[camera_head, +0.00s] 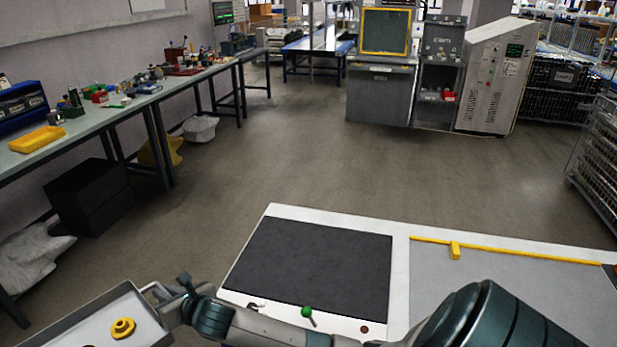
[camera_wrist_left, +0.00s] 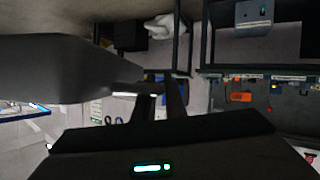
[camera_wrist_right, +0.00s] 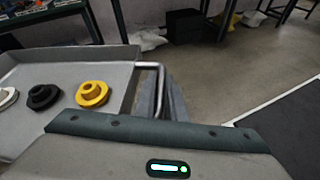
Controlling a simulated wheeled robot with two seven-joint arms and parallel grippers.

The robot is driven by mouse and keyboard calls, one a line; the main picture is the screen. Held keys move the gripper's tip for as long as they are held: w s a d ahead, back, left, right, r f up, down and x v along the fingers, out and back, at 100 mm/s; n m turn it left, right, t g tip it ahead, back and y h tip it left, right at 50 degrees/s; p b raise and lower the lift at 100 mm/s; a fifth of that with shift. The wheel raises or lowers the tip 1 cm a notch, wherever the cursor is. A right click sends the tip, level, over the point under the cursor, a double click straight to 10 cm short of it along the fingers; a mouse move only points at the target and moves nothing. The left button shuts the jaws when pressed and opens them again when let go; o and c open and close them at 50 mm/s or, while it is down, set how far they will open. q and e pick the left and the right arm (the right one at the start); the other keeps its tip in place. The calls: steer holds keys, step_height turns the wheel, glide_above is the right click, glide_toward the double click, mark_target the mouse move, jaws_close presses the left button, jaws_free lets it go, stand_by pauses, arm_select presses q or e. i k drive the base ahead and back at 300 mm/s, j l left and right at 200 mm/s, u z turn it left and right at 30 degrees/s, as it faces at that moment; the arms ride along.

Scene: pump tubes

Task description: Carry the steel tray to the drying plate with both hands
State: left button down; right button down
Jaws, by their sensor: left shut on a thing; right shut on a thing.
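The steel tray (camera_head: 95,318) is at the lower left of the head view, cut off by the frame edge. A yellow flanged part (camera_head: 122,328) lies in it. The right wrist view also shows a black part (camera_wrist_right: 43,97) and a pale part (camera_wrist_right: 6,97) in the tray. My right gripper (camera_head: 172,301) is shut on the tray's wire handle (camera_wrist_right: 152,66). My left gripper (camera_wrist_left: 160,105) shows only in its dark wrist view, shut on the tray's other end. The dark grey drying plate (camera_head: 312,265) lies bare on the white table, right of the tray.
The white table (camera_head: 400,270) also holds a green-headed item (camera_head: 306,312), a grey mat (camera_head: 500,290) and a yellow strip (camera_head: 510,249). A long workbench (camera_head: 110,112) with a yellow bin (camera_head: 37,139) runs along the left wall. Open floor (camera_head: 270,160) lies beyond the table.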

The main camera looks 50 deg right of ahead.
mark_target(315, 260)
steer(key=i+j+z, duration=0.1)
steer(key=i+z, duration=0.3)
steer(key=i, duration=0.5)
steer(key=z, duration=1.75)
